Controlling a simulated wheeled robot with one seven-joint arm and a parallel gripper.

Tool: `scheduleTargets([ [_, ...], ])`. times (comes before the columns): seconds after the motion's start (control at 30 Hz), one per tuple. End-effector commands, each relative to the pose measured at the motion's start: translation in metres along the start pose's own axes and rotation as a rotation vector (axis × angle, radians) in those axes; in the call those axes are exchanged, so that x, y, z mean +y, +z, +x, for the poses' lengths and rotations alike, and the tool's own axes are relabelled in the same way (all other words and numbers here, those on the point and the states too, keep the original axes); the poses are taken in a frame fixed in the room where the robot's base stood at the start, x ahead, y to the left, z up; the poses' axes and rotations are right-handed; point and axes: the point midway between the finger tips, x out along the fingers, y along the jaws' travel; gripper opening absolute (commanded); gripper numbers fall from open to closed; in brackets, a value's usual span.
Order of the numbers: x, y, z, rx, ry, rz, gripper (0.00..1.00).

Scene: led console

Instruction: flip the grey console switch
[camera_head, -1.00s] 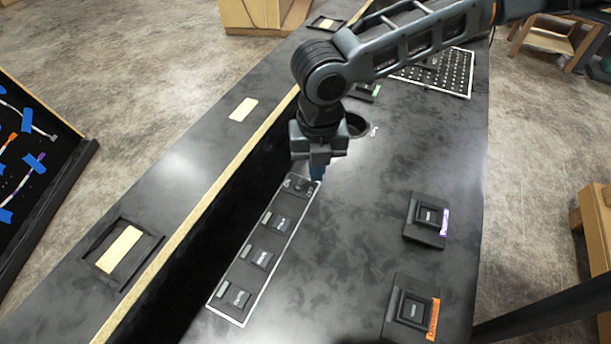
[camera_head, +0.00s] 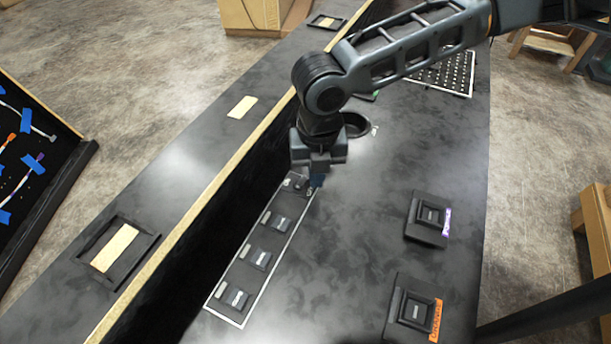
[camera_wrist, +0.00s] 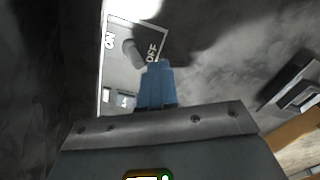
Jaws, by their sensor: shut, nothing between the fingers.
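The grey console switch (camera_wrist: 134,52) shows in the wrist view as a short grey lever on a plate with "ON" at its left and "OFF" at its right. The lever leans toward the upper left of that view; I cannot tell for sure which setting it is in. In the head view the switch plate (camera_head: 292,184) is at the far end of a white-outlined panel, partly hidden by my gripper. My gripper (camera_head: 316,181) is shut and empty, blue fingertips down. In the wrist view the fingertips (camera_wrist: 157,74) are right beside the lever, by the OFF side; contact is unclear.
Several black push switches, such as this one (camera_head: 257,257), line the same panel. Purple-labelled (camera_head: 429,217) and orange-labelled (camera_head: 411,309) switch boxes stand at the right. A perforated grid (camera_head: 447,73) and a round hole (camera_head: 355,125) lie beyond. The console middle is clear.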

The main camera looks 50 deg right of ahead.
Motion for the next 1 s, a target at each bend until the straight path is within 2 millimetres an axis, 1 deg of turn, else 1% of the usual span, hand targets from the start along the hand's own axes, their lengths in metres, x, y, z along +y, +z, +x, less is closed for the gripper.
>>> scheduleTargets([
  [0.2, 0.0, 0.0, 0.006, 0.001, 0.0, 0.0, 0.0],
  [0.57, 0.0, 0.0, 0.006, 0.0, 0.0, 0.0, 0.0],
  [1.0, 0.011, 0.006, 0.006, -0.001, 0.001, -0.001, 0.0],
])
